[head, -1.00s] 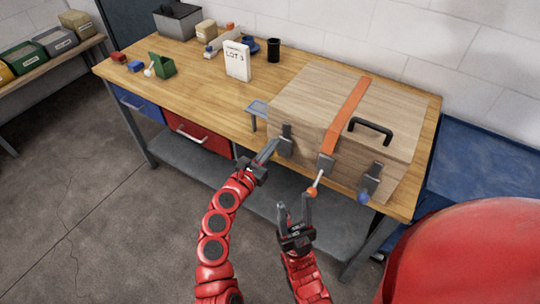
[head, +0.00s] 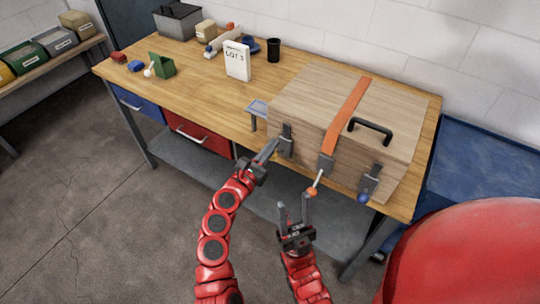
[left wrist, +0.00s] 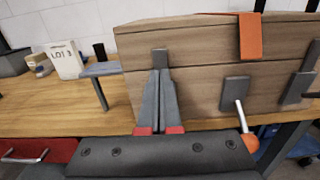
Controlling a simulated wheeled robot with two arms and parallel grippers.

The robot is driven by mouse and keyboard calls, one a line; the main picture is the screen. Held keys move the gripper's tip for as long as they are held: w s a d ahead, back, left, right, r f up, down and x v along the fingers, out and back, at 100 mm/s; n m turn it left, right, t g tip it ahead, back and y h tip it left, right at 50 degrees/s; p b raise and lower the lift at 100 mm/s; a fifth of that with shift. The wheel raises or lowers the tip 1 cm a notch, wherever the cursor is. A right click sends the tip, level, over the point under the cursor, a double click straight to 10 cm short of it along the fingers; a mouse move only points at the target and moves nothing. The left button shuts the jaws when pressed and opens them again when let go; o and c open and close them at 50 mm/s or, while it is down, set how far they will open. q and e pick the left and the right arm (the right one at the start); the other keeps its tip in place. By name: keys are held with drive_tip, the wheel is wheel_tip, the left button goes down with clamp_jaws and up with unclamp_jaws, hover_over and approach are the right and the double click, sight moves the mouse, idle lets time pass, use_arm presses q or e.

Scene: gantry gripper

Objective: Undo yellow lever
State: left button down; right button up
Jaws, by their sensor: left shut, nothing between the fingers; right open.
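A wooden case (head: 345,115) with an orange strap stands on the bench, with several grey latches on its front. The left latch (head: 287,138) is partly behind my left gripper (head: 273,145). No yellow lever shows; any lever at the left latch is hidden. My left gripper is shut and empty, its tips in front of this latch, also in the left wrist view (left wrist: 159,72); I cannot tell if they touch. The middle latch has a pale lever with an orange knob (head: 312,191). The right latch has a blue knob (head: 363,197). My right gripper (head: 294,207) is open below the orange knob.
A small grey shelf-like bracket (head: 257,108) stands left of the case. A white LOT 3 sign (head: 238,60) and a black cup (head: 273,49) stand farther back. The bench top (head: 195,85) left of the case has free room.

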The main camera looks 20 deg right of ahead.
idle(0.3)
use_arm(q)
drive_tip(key=shift+f+b, duration=1.65)
drive_tip(key=shift+f, duration=0.35)
wheel_tip(320, 180, down, 2)
drive_tip(key=shift+f+b, duration=0.15)
drive_tip(key=shift+b, duration=0.6)
drive_tip(key=p+v, duration=0.2)
drive_tip(key=v, duration=0.7)
drive_tip(key=shift+r+p, duration=0.4)
drive_tip(key=shift+r, duration=0.1)
